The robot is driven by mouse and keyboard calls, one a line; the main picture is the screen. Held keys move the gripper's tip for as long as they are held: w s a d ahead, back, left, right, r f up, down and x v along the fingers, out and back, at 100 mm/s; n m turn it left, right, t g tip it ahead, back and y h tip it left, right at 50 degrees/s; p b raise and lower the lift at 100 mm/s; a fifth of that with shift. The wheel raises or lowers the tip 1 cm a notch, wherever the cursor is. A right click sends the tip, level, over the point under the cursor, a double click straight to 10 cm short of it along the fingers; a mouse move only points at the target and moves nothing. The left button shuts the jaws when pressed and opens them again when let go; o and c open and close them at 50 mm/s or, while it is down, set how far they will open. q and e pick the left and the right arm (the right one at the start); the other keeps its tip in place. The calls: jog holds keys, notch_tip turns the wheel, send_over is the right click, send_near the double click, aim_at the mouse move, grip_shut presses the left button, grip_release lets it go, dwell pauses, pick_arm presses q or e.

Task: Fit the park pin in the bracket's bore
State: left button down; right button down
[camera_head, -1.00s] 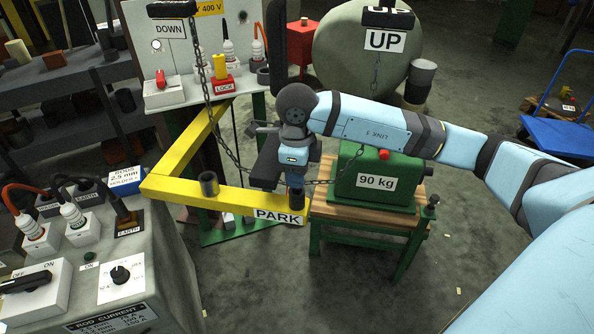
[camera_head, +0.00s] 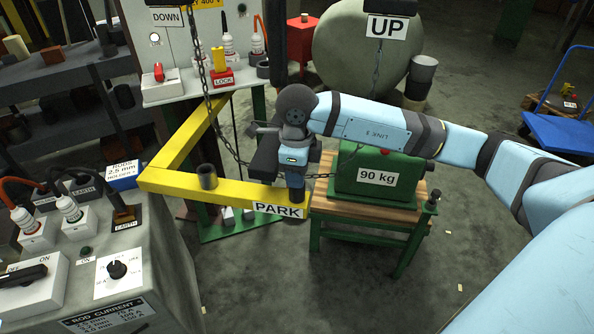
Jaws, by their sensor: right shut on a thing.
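The yellow bracket (camera_head: 235,193) runs across the middle, with a PARK label (camera_head: 278,210) near its right end. A dark short cylinder (camera_head: 297,196) shows at that end, directly under my right gripper (camera_head: 295,183). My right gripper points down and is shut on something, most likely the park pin. The pin cannot be told apart from the fingers and the dark cylinder. The bore's opening is hidden by the gripper, so I cannot tell whether the pin is inside it. My left gripper is not in view.
A dark upright tube (camera_head: 207,176) stands on the bracket's left part. A chain (camera_head: 230,148) hangs close to my gripper. A green 90 kg block (camera_head: 378,158) on a wooden-topped stand (camera_head: 375,208) is just right. A control console (camera_head: 110,270) fills the lower left.

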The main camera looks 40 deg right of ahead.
jog(key=shift+f, duration=0.15)
jog(key=c, duration=0.7)
grip_release()
notch_tip(320, 180, up, 14)
jog(key=shift+f, duration=0.1)
